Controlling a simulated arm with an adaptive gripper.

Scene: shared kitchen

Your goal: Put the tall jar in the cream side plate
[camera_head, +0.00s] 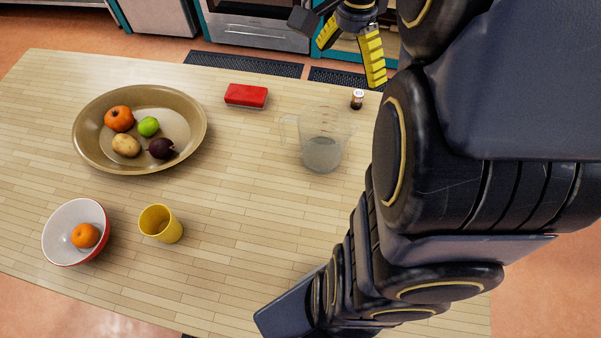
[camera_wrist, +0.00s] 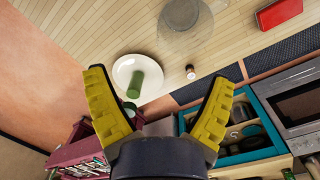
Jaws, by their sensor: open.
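In the wrist view a round cream side plate (camera_wrist: 120,72) lies near the table edge. A green cylinder (camera_wrist: 147,84), which looks like the tall jar, is over the plate's side nearest my gripper. I cannot tell whether it stands or lies, or whether it rests fully in the plate. A small dark green round thing (camera_wrist: 130,107) shows just below it. My gripper (camera_wrist: 162,80) is open and empty, its yellow fingers spread either side of the plate and cylinder in the picture. In the head view my gripper (camera_head: 349,60) is at the top; plate and cylinder do not show there.
A clear jug (camera_head: 322,150), a small dark bottle (camera_head: 357,98) and a red box (camera_head: 246,95) stand toward the far edge. A brown bowl (camera_head: 90,150) of produce, a yellow cup (camera_head: 160,224) and a red-white bowl (camera_head: 62,250) with an orange are left. The middle is clear.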

